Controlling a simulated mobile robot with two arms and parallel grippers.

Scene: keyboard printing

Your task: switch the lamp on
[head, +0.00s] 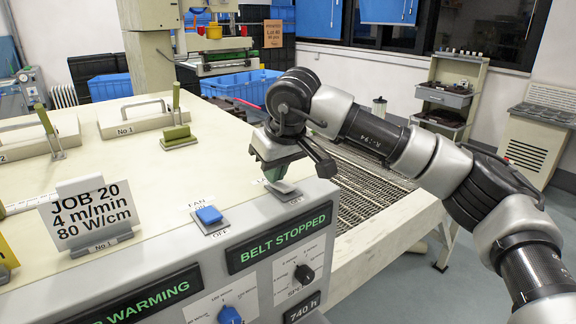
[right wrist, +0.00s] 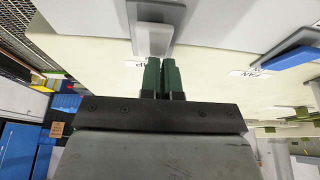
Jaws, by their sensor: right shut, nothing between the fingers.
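The lamp switch (head: 285,187) is a pale grey rocker on a small grey plate at the right end of the sloping control panel. It also shows in the right wrist view (right wrist: 154,40), straight ahead of the fingertips. Its label is mostly hidden by my fingers. My right gripper (head: 273,174) is shut and empty, its green fingers pointing down right at the switch. The fingertips also show in the right wrist view (right wrist: 163,64), at the near edge of the rocker. I cannot tell whether they touch it. My left gripper is not in view.
A blue fan switch (head: 208,215) sits left of the lamp switch. Below are a lit "BELT STOPPED" display (head: 278,238) and a black knob (head: 304,274). A job card (head: 92,212) stands on the cream top at left. A mesh belt (head: 365,190) runs behind my arm.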

